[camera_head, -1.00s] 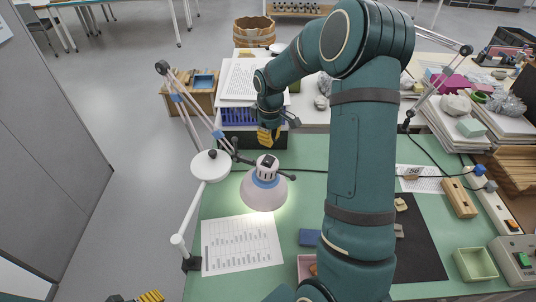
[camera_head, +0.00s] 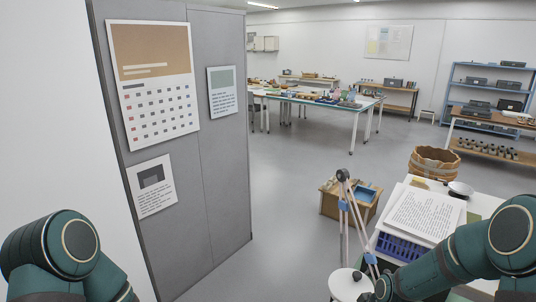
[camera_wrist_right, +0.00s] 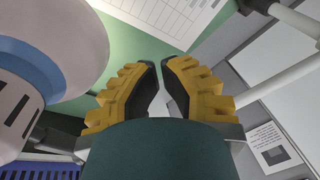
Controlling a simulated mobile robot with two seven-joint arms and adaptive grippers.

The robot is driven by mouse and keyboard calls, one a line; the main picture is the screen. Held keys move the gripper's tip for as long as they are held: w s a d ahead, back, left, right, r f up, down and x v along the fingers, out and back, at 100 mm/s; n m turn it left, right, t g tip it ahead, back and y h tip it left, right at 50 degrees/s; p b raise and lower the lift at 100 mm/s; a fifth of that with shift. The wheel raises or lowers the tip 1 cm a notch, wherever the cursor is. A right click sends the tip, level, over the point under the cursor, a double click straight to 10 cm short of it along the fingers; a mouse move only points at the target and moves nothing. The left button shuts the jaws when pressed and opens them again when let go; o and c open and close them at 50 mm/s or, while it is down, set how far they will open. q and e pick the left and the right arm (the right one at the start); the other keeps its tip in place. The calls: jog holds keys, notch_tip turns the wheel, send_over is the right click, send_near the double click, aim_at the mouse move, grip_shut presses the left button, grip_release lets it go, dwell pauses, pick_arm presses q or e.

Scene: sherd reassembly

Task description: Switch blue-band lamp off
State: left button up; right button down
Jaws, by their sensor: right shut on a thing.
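The lamp's jointed arm (camera_head: 345,208), with blue bands, and a white disc (camera_head: 349,286) show at the bottom of the head view. In the right wrist view the pale lampshade (camera_wrist_right: 75,45) with its blue band (camera_wrist_right: 20,75) fills the left side, close beside my right gripper (camera_wrist_right: 159,72). That gripper has yellow fingers drawn close together with a narrow gap at their tips. The lamp's switch is not clear in either view. My left gripper is out of view; only its arm shows at the left of the head view.
A grey partition (camera_head: 215,170) with posters stands at the left. A paper stack (camera_head: 424,213) lies over a blue crate (camera_head: 398,249) at the bench's edge. A wooden box (camera_head: 345,199) and basket (camera_head: 433,163) stand beyond. Grey floor between is clear.

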jog(key=shift+m+y, duration=0.5)
jog(key=shift+m, duration=0.4)
jog(key=s+a+f, duration=0.2)
jog(key=a, duration=0.1)
jog(key=s+a+f, duration=0.1)
jog(key=a+f, duration=0.1)
jog(key=a, duration=0.1)
jog(key=s+a+f+b, duration=0.1)
jog(key=s+a+f, duration=0.1)
jog(key=a, duration=0.1)
jog(key=shift+s+a+f, duration=0.1)
jog(key=shift+s, duration=0.25)
jog(key=s+a+f, duration=0.1)
jog(key=s+a, duration=0.1)
jog(key=s+a+f+m, duration=0.1)
jog(key=s+a, duration=0.1)
jog(key=s+a+f+m+b, duration=0.1)
jog(key=s+a, duration=0.1)
jog(key=s, duration=0.1)
jog(key=shift+t+y, duration=0.3)
jog(key=shift+t, duration=0.1)
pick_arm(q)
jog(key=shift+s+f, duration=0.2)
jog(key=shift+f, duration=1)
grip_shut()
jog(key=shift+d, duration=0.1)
